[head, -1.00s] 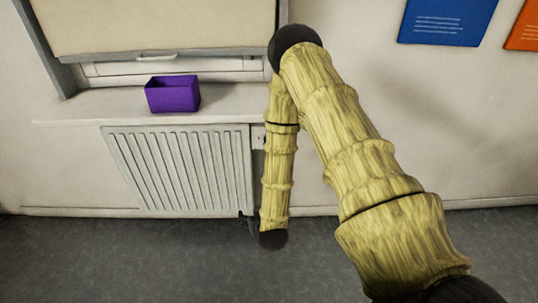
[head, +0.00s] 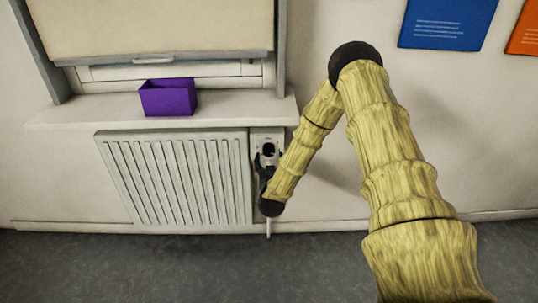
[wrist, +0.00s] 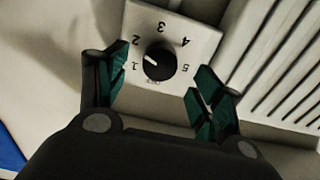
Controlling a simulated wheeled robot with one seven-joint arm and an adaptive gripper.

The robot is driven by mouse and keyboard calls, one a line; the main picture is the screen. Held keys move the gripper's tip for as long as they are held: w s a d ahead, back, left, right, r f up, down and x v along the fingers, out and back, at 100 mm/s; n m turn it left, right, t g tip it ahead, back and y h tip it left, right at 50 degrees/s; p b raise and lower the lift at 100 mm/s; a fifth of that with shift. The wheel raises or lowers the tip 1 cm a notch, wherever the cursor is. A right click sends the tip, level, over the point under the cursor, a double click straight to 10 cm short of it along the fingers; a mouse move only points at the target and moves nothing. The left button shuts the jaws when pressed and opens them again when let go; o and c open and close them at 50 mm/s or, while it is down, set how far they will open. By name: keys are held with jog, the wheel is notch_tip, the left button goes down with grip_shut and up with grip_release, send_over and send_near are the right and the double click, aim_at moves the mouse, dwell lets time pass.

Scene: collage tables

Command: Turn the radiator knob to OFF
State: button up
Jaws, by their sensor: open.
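The radiator knob (wrist: 162,62) is a round black dial with a white pointer mark, on a pale plate (wrist: 172,22) numbered 1 to 5, with small lettering below the knob that looks like OFF. The pointer faces left, roughly between 1 and 2. In the head view the knob (head: 268,150) sits at the right end of the radiator. My gripper (wrist: 160,72) is open, its green-padded fingers on either side of the knob and apart from it. In the head view my gripper (head: 262,163) is just below the knob, partly covering the plate.
The white ribbed radiator (head: 180,180) is directly left of the knob. A window sill (head: 230,112) juts out above, carrying a purple box (head: 168,97). Blue (head: 447,22) and orange posters hang at the right.

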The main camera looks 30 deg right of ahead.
aim_at(269, 153)
jog(key=shift+x, duration=2.5)
jog(key=c, duration=1)
